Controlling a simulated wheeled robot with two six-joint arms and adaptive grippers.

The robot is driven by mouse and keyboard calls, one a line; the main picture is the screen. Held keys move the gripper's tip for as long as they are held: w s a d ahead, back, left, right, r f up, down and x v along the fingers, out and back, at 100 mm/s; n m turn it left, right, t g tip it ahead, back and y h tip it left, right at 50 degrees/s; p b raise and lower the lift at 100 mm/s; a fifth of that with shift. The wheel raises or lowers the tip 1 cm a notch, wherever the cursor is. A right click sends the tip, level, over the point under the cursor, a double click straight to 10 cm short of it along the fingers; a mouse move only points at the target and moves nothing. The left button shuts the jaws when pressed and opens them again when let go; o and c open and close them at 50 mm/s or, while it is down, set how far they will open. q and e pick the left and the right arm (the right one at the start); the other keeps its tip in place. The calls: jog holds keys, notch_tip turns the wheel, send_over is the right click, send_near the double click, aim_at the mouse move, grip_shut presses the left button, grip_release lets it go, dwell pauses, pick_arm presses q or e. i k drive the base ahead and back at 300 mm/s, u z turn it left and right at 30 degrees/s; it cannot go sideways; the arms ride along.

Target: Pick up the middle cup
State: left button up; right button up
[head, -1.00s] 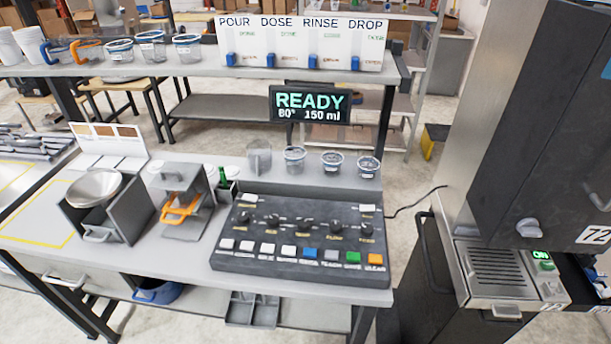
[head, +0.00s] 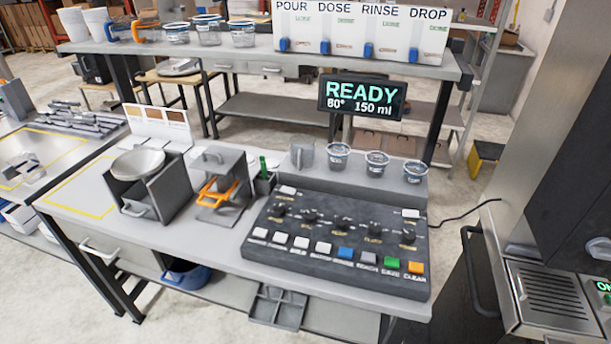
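Three small clear cups with labels stand upright in a row on the raised ledge behind the control panel. The middle cup (head: 377,163) of this row stands between the left cup (head: 338,156) and the right cup (head: 414,171), with gaps between them. A grey pitcher-like vessel (head: 302,155) stands left of the row. More clear labelled cups stand on the upper rear shelf, one of them here (head: 207,30). Neither of my grippers is in view.
The black control panel (head: 340,240) with knobs and coloured buttons lies in front of the cups. The READY display (head: 362,97) hangs above and behind them. A dispenser box (head: 360,35) sits on the upper shelf. A steel machine (head: 550,290) stands at right.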

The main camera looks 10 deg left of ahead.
aim_at(376, 165)
jog(key=z, duration=2)
jog(key=k, duration=1.05)
jog(key=u, duration=2)
jog(key=i, duration=0.5)
